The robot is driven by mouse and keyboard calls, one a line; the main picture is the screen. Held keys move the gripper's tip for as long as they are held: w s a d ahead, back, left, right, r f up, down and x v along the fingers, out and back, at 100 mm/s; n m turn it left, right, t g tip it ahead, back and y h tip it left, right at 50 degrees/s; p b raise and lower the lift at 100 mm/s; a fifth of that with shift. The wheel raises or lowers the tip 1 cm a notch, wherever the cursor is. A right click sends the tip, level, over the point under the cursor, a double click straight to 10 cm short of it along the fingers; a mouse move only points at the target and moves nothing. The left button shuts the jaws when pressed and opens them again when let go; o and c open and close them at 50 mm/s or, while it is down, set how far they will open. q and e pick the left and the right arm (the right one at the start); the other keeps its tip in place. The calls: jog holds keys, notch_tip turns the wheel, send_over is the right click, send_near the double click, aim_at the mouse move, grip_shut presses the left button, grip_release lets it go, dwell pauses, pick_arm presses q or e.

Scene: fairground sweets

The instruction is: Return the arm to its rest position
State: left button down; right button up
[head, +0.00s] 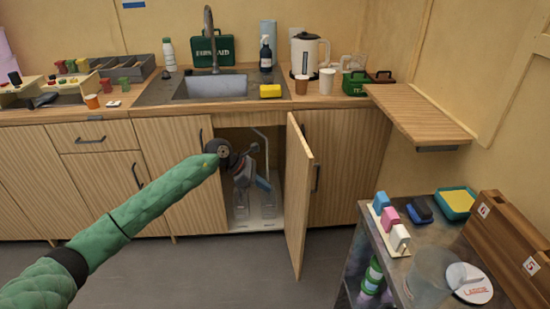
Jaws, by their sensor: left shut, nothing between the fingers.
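My left arm (150,207), in a green sleeve, comes in from the left in the head view. My left gripper (262,184) is at the open cupboard (232,140) under the sink, in front of its dark interior. Its fingers are small in the picture; they look shut and empty. Clear, bottle-like things (241,206) stand on the cupboard floor below and behind the gripper, partly hidden by it. My right gripper is out of view.
The cupboard door (298,195) stands open just right of my gripper. The counter (150,105) above holds a sink (210,87), kettle (307,55) and cups. A wooden flap (418,112) juts out at right. A laden cart (400,265) stands at lower right. The floor (190,270) between is clear.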

pick_arm(q)
jog(key=shift+r, duration=0.1)
